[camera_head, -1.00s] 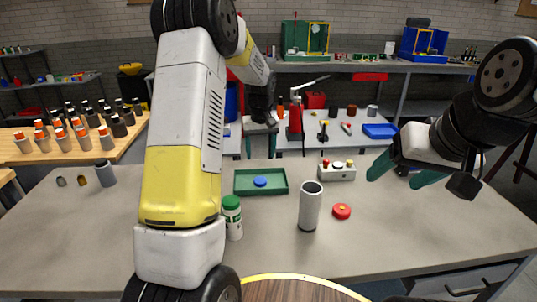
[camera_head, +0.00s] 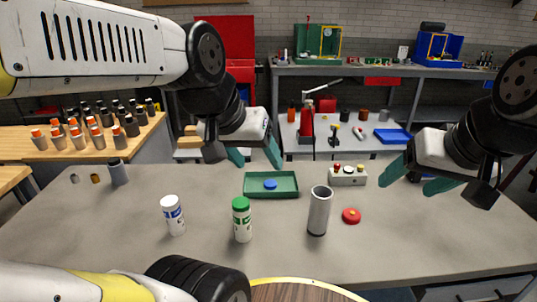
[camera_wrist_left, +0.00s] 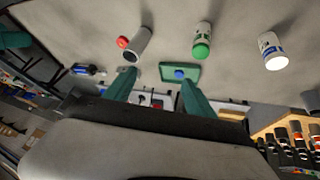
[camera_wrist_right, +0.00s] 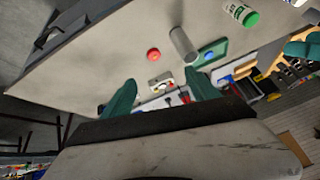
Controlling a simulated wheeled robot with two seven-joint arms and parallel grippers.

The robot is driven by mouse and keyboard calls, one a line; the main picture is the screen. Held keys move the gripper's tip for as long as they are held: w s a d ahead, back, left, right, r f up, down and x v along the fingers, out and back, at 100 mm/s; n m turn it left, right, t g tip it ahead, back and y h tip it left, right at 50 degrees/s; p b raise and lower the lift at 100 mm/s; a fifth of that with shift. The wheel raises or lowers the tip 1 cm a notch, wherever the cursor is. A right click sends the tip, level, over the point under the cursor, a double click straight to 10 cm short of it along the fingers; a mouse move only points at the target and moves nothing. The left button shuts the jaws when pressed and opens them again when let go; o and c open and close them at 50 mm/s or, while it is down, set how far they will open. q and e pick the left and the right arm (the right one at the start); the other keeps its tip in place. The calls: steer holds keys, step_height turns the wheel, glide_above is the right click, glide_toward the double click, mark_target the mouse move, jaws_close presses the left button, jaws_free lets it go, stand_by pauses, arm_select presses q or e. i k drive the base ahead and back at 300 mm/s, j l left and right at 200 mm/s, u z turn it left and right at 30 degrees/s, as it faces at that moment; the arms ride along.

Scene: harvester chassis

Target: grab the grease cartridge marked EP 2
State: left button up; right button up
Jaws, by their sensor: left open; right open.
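Two white cartridges stand upright on the grey table. One has a white cap and a blue label band (camera_head: 173,216) and also shows in the left wrist view (camera_wrist_left: 271,50). The other has a green cap and green marks (camera_head: 242,220); it also shows in the left wrist view (camera_wrist_left: 202,40) and right wrist view (camera_wrist_right: 241,12). The lettering is too small to read, so I cannot tell which is EP 2. My left gripper (camera_head: 254,155) is open and empty, beyond the cartridges near the green tray. My right gripper (camera_head: 416,181) is open and empty at the right, away from both.
A grey open-topped tube (camera_head: 319,212) stands right of the green-capped cartridge, beside a red round cap (camera_head: 351,216). A green tray (camera_head: 286,192) holds a blue disc (camera_head: 270,185). A button box (camera_head: 348,177) stands behind. Small cylinders (camera_head: 118,173) stand at the left. The front table is mostly clear.

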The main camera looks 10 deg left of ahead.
mark_target(170, 206)
steer(key=u, duration=1.6)
steer(key=l+u, duration=0.1)
steer(key=u, duration=0.25)
steer(key=k+l+u, duration=0.1)
steer(key=u, duration=0.2)
